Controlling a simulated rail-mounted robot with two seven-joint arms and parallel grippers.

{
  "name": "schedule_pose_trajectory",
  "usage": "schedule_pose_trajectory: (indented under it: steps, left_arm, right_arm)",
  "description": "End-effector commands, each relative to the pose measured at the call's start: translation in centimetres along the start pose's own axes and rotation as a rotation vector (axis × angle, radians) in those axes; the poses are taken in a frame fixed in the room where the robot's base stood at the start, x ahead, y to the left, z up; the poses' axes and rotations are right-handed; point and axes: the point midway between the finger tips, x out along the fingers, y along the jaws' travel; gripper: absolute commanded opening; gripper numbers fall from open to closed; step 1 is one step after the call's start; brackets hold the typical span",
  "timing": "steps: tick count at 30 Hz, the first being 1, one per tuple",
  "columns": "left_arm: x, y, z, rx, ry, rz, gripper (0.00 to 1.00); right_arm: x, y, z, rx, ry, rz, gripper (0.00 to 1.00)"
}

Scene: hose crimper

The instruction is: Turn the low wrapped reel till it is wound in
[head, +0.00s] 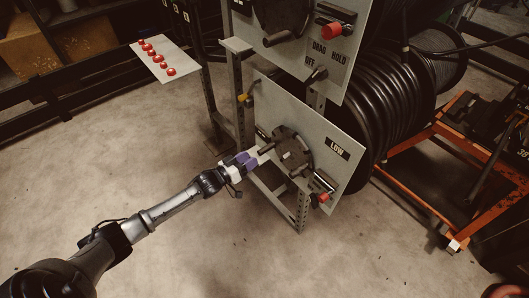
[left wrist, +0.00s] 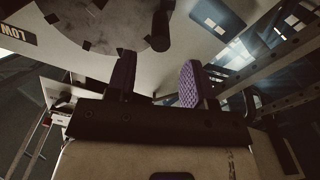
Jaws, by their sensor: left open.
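The grey panel marked LOW (head: 335,172) carries a dark round disc (head: 293,152) with pegs standing out from it. Behind the panel is a reel wound with black hose (head: 385,105). My left gripper (head: 249,160) is just left of the disc, purple pads towards the panel, apparently apart from it. In the left wrist view my left gripper (left wrist: 157,80) is open with nothing between its fingers. The disc (left wrist: 95,22) and a dark peg (left wrist: 160,30) show above and beyond the fingertips there. My right gripper is not in view.
An upper panel (head: 310,75) with DRAG, HOLD and OFF labels and a red knob (head: 335,30) stands above. A red-tipped lever (head: 322,197) is at the low panel's bottom. An orange cart frame (head: 420,195) is right. The floor (head: 180,250) below left is clear.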

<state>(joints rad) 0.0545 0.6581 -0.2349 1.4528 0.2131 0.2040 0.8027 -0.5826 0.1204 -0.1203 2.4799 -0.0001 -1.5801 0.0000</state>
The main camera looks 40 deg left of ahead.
Motion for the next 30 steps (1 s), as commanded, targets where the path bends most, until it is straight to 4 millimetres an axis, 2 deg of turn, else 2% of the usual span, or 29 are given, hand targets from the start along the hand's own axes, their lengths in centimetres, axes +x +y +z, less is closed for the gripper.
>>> schedule_pose_trajectory:
  steps: [1,6,12,19,30]
  left_arm:
    - [1.1,-0.1,0.3,0.001,0.003,0.002,0.48]
    - [3.9,-0.1,0.3,0.001,0.002,0.001,0.48]
    - [6.3,-0.1,0.3,0.001,0.000,0.001,0.48]
    - [7.7,0.0,0.1,0.002,-0.001,0.000,0.48]
    - [7.9,0.0,0.1,0.002,-0.002,-0.001,0.48]
  right_arm:
    - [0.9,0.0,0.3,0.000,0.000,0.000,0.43]
    - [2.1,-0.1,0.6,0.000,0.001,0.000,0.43]
    - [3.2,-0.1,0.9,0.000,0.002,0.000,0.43]
    - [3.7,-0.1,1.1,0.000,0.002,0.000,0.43]
    - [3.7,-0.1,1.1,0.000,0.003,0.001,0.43]
